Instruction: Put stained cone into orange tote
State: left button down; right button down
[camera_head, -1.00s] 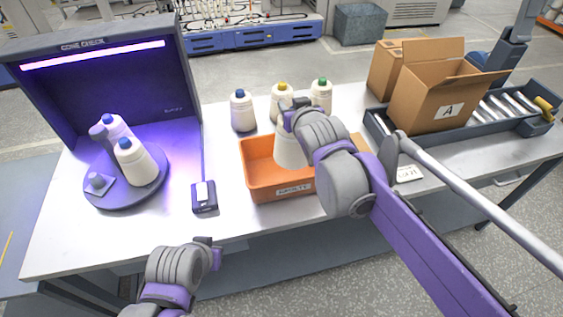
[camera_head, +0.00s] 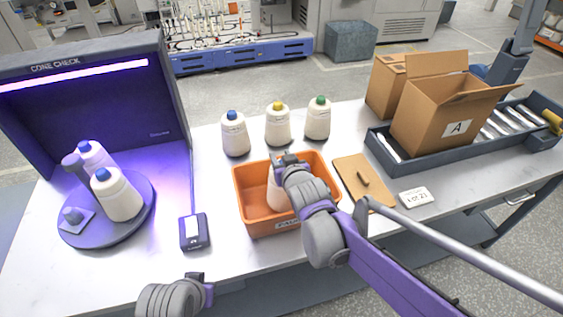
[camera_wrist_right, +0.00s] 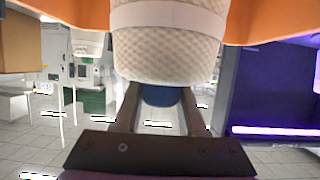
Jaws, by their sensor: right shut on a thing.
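My right gripper (camera_head: 287,162) is shut on a cream yarn cone (camera_head: 274,190), upright over the orange tote (camera_head: 241,208). The cone's lower part is inside the tote walls, partly hidden behind my gripper. In the right wrist view the held cone (camera_wrist_right: 168,55) shows a blue tip between my fingers, a pale band, and orange tote walls at both sides. No stain shows clearly on it, and I cannot tell if it touches the tote floor. My left gripper (camera_head: 207,288) is empty at the table's front edge; its opening is unclear.
Three cones with blue (camera_head: 234,134), yellow (camera_head: 278,125) and green (camera_head: 318,119) tips stand behind the tote. A dark device (camera_head: 194,232), clipboard (camera_head: 352,172) and cardboard box (camera_head: 425,118) are nearby.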

jog(key=shift+w+f, duration=0.1)
jog(key=shift+f, duration=0.5)
jog(key=shift+c, duration=2.4)
grip_release()
jog(key=shift+f, duration=0.15)
jog(key=shift+r, duration=0.2)
jog(key=v, duration=1.2)
jog(key=shift+p, duration=0.4)
jog(key=s+d+f+m+g+h, duration=0.1)
jog(key=s+d+f+g+h, duration=0.1)
jog(key=s+d+f, duration=0.4)
jog(key=s+d+f+m+g+h, duration=0.2)
jog(key=s+d+f+g, duration=0.3)
jog(key=s+d, duration=0.5)
jog(key=s+f, duration=0.2)
jog(key=s, duration=0.2)
jog(key=shift+f+g, duration=0.3)
jog(key=shift+f, duration=0.05)
